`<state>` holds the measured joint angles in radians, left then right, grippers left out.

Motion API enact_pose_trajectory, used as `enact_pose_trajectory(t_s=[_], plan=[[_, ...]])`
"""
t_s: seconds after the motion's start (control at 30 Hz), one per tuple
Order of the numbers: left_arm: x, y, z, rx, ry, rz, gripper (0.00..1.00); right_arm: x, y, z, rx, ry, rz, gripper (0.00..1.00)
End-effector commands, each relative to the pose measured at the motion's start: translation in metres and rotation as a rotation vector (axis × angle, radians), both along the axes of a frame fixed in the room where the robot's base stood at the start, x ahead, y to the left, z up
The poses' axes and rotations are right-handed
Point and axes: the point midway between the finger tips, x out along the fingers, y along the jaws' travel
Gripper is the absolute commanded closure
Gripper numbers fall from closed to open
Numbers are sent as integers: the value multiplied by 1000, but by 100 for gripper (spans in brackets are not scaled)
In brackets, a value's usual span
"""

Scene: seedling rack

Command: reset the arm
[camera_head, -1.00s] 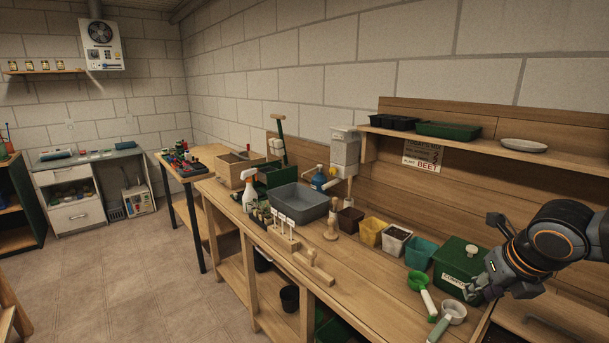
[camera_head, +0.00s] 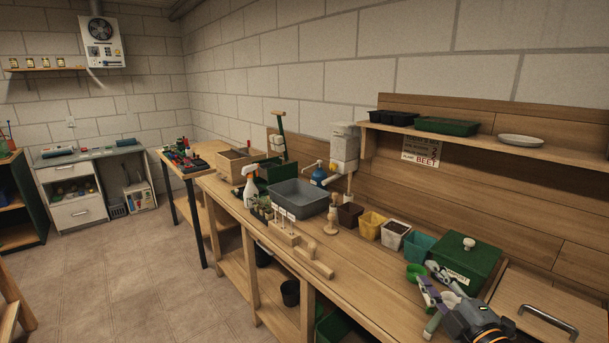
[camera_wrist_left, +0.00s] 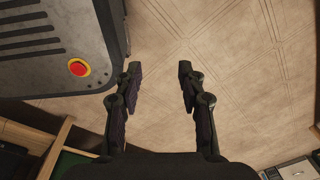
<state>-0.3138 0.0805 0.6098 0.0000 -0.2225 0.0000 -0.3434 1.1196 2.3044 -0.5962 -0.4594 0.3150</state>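My right gripper (camera_head: 430,273) is low in the right of the head view, over the front part of the workbench (camera_head: 365,283). Its fingers look spread, with a purple pad showing on one. It overlaps the green scoop (camera_head: 415,270) in the picture and hides its handle; I cannot tell whether they touch. Most of a second scoop is hidden too, with its pale green handle (camera_head: 433,324) showing. My left gripper (camera_wrist_left: 160,70) shows only in the left wrist view. It is open and empty above the tiled floor.
A lidded green box (camera_head: 468,258) stands just behind the right gripper. Several small pots, including a teal one (camera_head: 418,247), and a grey basin (camera_head: 299,197) line the bench. A metal handle (camera_head: 549,320) is at far right. Open floor (camera_head: 130,270) lies left.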

Motion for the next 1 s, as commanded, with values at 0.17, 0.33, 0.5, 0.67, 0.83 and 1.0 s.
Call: enact_pose_trajectory(t_s=[0.17,0.33,0.5,0.67,0.83,1.0], plan=[[11,0,1,0,-17,0,60,-52,-57,-111,455,327,-508,72],[25,-1,2,-1,-39,-1,60,-122,-44,-196,679,674,-763,72],[25,-1,2,-1,-38,-1,60,-179,-9,-240,809,948,-874,72],[22,-1,2,-1,-33,-1,60,-227,33,-262,910,1198,-921,72],[16,-1,1,-2,-25,-1,60,-214,24,-333,893,1216,-947,72],[14,-1,1,-2,-22,-1,60,-216,15,-414,888,1239,-972,72]])
